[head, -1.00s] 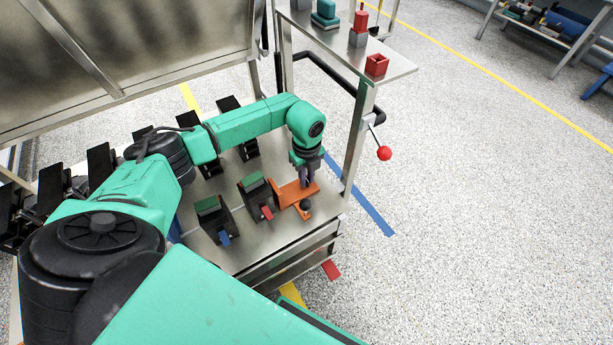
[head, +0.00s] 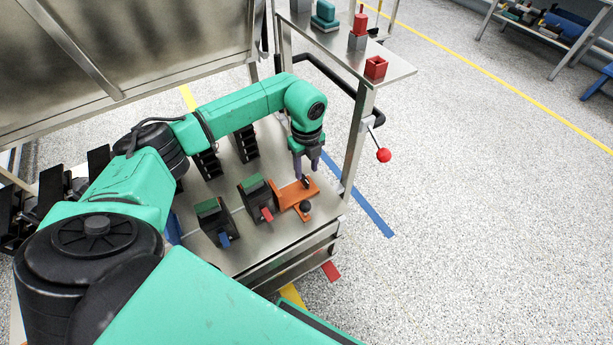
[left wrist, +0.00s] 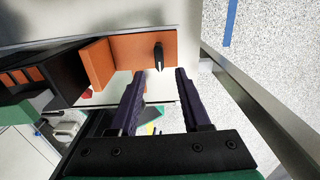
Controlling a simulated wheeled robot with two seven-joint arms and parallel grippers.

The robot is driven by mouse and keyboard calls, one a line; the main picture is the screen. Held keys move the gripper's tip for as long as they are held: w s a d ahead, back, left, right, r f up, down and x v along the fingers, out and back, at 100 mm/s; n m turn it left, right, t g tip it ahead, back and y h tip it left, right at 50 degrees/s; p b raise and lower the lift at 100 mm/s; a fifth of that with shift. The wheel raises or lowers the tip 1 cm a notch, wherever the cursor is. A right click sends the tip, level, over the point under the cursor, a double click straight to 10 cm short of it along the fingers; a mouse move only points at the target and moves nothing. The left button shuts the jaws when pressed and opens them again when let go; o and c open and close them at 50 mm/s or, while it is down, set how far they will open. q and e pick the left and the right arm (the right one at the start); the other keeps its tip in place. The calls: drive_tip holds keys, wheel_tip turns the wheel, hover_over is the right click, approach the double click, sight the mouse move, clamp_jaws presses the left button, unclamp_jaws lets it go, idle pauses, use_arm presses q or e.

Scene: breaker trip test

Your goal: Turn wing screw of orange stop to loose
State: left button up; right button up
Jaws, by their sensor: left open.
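The orange stop (head: 293,193) sits at the right end of the metal worktop, next to a black breaker with a red lever. It also shows in the left wrist view (left wrist: 131,48). Its dark wing screw (left wrist: 158,56) stands up from the orange plate in the left wrist view, just beyond the fingertips. A small dark part of it shows in the head view (head: 306,181). My left gripper (head: 307,173) is open and empty above the stop, its fingers (left wrist: 166,73) apart and pointing toward the screw. My right gripper is not in view.
Two black breakers, one with a red lever (head: 267,214) and one with a blue lever (head: 224,239), stand left of the stop. A black knob (head: 305,206) is at the stop's front. A metal post (head: 358,140) rises right of my gripper.

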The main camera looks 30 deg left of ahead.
sight(307, 181)
use_arm(q)
wheel_tip(307, 181, up, 9)
idle(0.5)
